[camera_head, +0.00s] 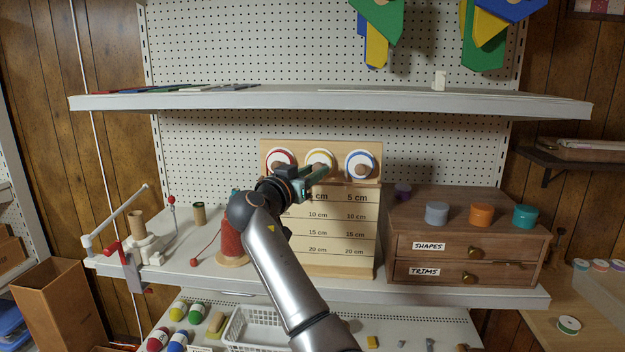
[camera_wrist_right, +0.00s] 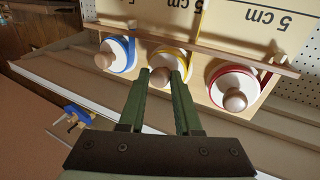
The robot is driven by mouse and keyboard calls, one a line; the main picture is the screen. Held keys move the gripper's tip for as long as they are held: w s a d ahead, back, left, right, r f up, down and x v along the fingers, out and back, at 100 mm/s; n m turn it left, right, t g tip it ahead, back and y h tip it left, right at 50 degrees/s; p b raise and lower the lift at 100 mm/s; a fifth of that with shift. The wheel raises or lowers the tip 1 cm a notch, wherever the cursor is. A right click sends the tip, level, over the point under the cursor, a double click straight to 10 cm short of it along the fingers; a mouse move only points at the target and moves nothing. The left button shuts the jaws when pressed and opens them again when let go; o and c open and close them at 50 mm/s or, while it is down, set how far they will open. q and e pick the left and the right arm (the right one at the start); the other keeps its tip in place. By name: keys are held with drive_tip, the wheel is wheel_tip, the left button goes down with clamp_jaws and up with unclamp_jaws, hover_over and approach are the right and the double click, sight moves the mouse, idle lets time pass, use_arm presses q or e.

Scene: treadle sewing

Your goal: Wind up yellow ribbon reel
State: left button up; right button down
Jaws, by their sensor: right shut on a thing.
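The yellow ribbon reel (camera_head: 319,155) is the middle one of three white-faced reels on an upright wooden measuring board (camera_head: 340,240). It also shows in the wrist view (camera_wrist_right: 171,57), with its round wooden knob (camera_wrist_right: 160,75) between my fingertips. My right gripper (camera_head: 318,172) reaches up from below and is shut on that knob; it also shows in the wrist view (camera_wrist_right: 160,80). A short stretch of yellow ribbon (camera_wrist_right: 203,17) shows beside the "5 cm" mark; its end is not visible. My left gripper is out of view.
The red reel (camera_head: 281,159) and blue reel (camera_head: 361,164) sit close on either side. A wooden drawer cabinet (camera_head: 470,225) with several round tins stands right of the board. A red thread cone (camera_head: 231,243) stands to the left. A shelf (camera_head: 330,104) runs overhead.

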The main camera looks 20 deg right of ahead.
drive_tip(key=shift+s+d+n+t+y, duration=0.15)
drive_tip(key=shift+n+t+y, duration=0.9)
drive_tip(key=shift+n, duration=2.8)
drive_tip(key=shift+s+d+n+t+y, duration=0.1)
drive_tip(key=shift+d+n+t+y, duration=0.1)
drive_tip(key=shift+n+t, duration=2.7)
drive_tip(key=shift+s+d+n+t+y, duration=0.15)
drive_tip(key=shift+n+t+y, duration=0.4)
drive_tip(key=shift+n, duration=4.2)
drive_tip(key=c, duration=0.9)
unclamp_jaws()
drive_tip(key=shift+w+d+f, duration=0.1)
drive_tip(key=shift+f, duration=0.1)
